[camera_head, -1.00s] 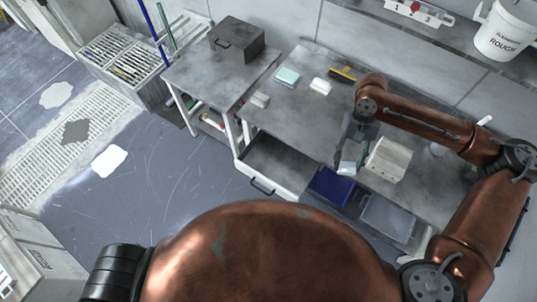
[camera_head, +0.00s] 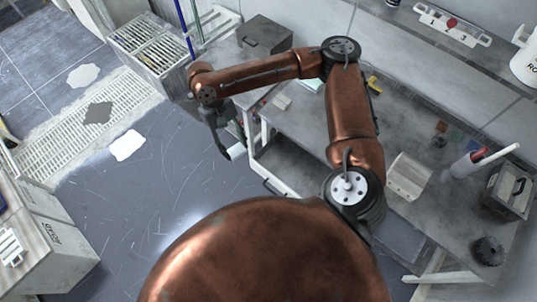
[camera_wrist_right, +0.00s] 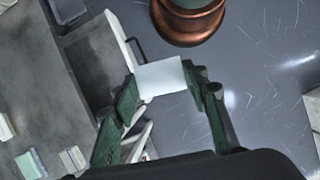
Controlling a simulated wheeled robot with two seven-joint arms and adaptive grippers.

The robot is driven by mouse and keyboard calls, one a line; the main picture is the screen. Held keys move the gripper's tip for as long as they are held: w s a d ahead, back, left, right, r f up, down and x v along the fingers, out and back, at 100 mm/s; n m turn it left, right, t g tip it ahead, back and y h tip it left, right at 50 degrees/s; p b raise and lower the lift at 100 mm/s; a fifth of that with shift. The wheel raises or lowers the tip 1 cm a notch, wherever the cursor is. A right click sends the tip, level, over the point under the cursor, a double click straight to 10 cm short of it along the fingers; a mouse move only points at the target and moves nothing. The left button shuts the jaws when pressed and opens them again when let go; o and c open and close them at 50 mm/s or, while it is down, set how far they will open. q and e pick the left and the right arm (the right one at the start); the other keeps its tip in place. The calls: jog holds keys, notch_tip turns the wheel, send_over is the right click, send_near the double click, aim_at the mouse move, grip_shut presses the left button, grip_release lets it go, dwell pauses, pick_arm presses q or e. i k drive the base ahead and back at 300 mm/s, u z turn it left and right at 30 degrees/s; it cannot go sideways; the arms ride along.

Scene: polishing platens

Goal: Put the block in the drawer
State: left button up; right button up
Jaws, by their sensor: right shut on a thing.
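The block (camera_head: 237,151) is pale and sits in my right gripper (camera_head: 226,150), in front of and to the left of the desk. In the right wrist view the block (camera_wrist_right: 160,78) spans the gap between the two green fingers of the gripper (camera_wrist_right: 168,88). The open drawer (camera_head: 284,165) juts out from the desk, to the right of the gripper and block; my arm covers part of it. In the right wrist view the drawer (camera_wrist_right: 93,62) shows left of the block, its pale front panel close to the block. My left gripper is not in view.
The grey desk (camera_head: 410,125) carries a beige slotted block (camera_head: 408,176) and a cup of tools (camera_head: 468,163). A dark metal box (camera_head: 265,35) stands on the side table. Small pads lie on the desk (camera_wrist_right: 30,165). Open floor (camera_head: 180,190) lies left of the drawer.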

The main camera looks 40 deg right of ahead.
aim_at(291, 173)
jog(key=u, duration=0.45)
jog(key=i, duration=1.45)
jog(key=z, duration=3.15)
